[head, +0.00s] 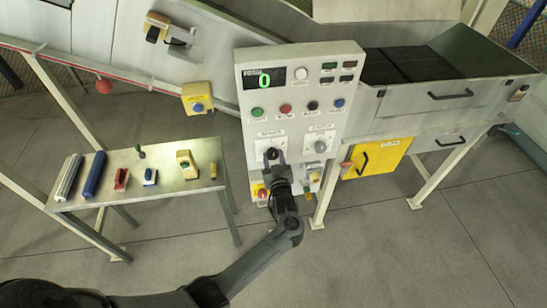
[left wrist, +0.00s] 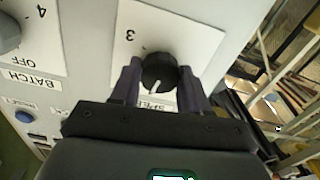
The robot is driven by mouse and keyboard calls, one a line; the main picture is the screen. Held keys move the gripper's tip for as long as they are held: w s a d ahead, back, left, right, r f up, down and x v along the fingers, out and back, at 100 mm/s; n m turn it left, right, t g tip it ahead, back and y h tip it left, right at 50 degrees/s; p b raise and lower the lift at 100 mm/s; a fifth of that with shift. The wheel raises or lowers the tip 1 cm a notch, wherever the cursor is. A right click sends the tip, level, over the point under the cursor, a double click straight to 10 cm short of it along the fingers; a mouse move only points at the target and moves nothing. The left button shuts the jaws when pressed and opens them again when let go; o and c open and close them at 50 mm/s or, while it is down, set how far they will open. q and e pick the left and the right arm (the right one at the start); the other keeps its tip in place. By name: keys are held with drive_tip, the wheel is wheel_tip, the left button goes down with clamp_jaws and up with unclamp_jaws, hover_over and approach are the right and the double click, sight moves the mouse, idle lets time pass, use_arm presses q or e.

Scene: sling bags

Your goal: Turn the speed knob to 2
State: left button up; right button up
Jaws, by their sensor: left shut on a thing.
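The black speed knob (left wrist: 159,70) sits on a white plate on the panel. A "3" shows on the plate, and the label starting "SPE" is partly hidden by my gripper. A white mark shows on the knob's edge nearest my gripper's palm. My left gripper (left wrist: 157,84) is shut on the knob, one finger on each side. In the head view my left gripper (head: 271,155) covers the knob at the lower left of the control panel (head: 300,90). The panel display (head: 264,79) shows a green 0. My right gripper is not in view.
The batch knob (head: 320,146) is right of my gripper in the head view. A row of coloured buttons (head: 286,108) lies above it. A red emergency button (head: 262,192) is below. A table (head: 205,187) with several tools stands to the left.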

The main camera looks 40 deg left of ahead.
use_arm(q)
drive_tip(key=m+p, duration=0.3)
drive_tip(key=m, duration=0.3)
drive_tip(key=shift+r, duration=0.1)
drive_tip(key=shift+m+p, duration=0.7)
drive_tip(key=shift+m, duration=1.3)
drive_tip(key=o, duration=1.1)
drive_tip(key=shift+c, duration=0.2)
drive_tip(key=v, duration=1)
drive_tip(key=shift+s+d+b, duration=0.2)
drive_tip(key=shift+d+b, duration=0.1)
drive_tip(key=shift+b, duration=0.05)
